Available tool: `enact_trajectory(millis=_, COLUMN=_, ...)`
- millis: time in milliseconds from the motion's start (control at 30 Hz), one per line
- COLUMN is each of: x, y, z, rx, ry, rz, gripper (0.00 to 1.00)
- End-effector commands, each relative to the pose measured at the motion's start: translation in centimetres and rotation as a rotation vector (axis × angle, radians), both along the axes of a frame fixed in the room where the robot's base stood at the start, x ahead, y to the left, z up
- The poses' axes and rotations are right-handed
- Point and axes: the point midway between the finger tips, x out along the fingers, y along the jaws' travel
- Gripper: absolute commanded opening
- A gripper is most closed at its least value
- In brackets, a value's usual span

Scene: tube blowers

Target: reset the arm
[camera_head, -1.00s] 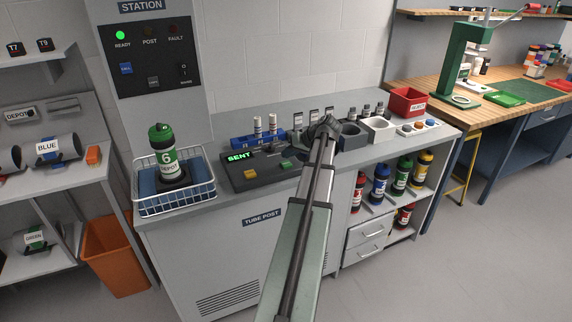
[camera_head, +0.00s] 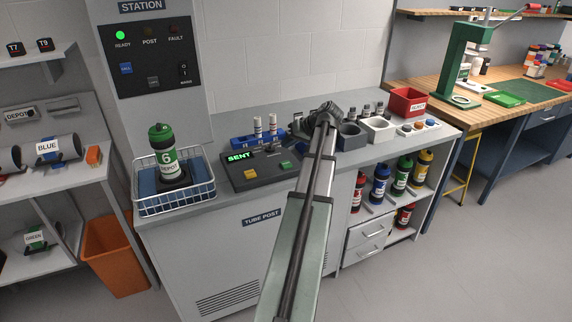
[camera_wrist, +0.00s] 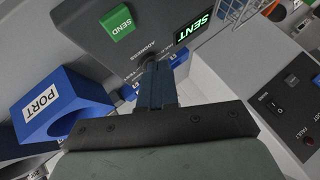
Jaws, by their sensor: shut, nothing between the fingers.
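My arm reaches up from the bottom of the head view to the counter. In that view my gripper (camera_head: 298,128) is small and partly hidden at the arm's end, just right of the dark control console (camera_head: 262,169). In the wrist view my gripper (camera_wrist: 155,82) is shut, its fingers together with nothing between them, over the console. The console's screen (camera_head: 240,157) reads SENT in green; it also shows in the wrist view (camera_wrist: 193,28), beside a green SEND button (camera_wrist: 117,22).
A wire basket (camera_head: 176,197) holds a green canister (camera_head: 164,150) left of the console. A blue block labelled PORT (camera_wrist: 60,105) lies close to my gripper. Grey and white holders (camera_head: 376,129) and a red bin (camera_head: 408,102) stand to the right. The floor at right is clear.

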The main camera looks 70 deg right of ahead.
Motion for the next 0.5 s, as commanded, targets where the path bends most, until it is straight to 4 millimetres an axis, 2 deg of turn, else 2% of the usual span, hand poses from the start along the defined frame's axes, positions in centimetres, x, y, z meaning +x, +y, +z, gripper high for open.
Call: enact_trajectory(millis=500, x=0.10, y=0.41, z=-0.25, rx=-0.010, ry=0.012, rz=0.005, gripper=0.00)
